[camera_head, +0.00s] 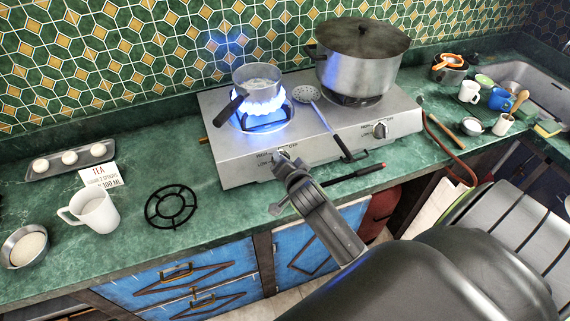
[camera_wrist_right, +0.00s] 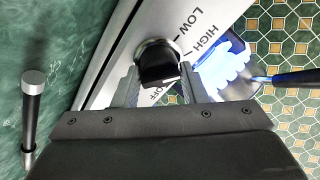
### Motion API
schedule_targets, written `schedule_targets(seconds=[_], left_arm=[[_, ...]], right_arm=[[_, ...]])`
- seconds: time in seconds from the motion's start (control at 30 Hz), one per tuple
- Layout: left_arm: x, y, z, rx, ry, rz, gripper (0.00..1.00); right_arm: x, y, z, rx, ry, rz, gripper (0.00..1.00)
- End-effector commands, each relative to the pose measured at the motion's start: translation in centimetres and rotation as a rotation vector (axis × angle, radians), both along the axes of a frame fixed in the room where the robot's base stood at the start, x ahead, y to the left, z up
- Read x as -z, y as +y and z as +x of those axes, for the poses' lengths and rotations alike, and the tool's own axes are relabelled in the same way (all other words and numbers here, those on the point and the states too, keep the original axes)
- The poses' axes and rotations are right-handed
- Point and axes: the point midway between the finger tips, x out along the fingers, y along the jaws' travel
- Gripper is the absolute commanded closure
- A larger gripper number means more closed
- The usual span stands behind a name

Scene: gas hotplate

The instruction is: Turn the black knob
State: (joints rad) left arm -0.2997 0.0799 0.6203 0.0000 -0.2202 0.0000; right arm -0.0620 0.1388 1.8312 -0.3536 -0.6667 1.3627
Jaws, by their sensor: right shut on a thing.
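The gas hotplate (camera_head: 235,150) stands on the green counter, with blue flames lit under the small saucepan (camera_head: 257,76) on its left burner. My right gripper (camera_head: 282,167) is at the left front knob and mostly hides it in the head view. In the right wrist view the black knob (camera_wrist_right: 158,68) sits between the two fingers of my right gripper (camera_wrist_right: 161,82), which are shut on its sides. LOW, HIGH and OFF labels show around the knob. The second knob (camera_head: 380,129) on the front right is free. My left gripper is not in view.
A large lidded pot (camera_head: 358,70) stands on the right burner. A slotted spoon (camera_head: 308,93) lies between the burners. A black-handled lighter (camera_head: 360,173) lies before the hotplate. A white mug (camera_head: 95,212) and a trivet (camera_head: 171,207) are at left.

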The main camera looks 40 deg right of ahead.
Motion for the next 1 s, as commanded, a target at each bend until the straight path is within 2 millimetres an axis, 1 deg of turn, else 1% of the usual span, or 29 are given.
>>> schedule_targets(seconds=[0.03,0.3,0.77,0.8,0.93,1.0], left_arm=[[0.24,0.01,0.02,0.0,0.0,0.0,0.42],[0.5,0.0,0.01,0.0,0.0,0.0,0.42],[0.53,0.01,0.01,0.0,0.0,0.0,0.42],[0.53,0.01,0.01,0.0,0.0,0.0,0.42],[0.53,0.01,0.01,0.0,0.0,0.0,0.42],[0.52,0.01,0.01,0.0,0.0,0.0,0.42]], right_arm=[[0.26,0.01,-0.06,0.013,-0.002,0.021,0.84],[0.24,0.0,-0.1,0.055,-0.017,0.091,0.84],[0.27,0.0,-0.14,0.064,-0.018,0.105,0.84],[0.29,0.0,-0.13,0.064,-0.018,0.105,0.6],[0.22,0.01,-0.11,0.064,-0.019,0.104,0.43],[0.19,0.01,-0.09,0.063,-0.02,0.104,0.41]])
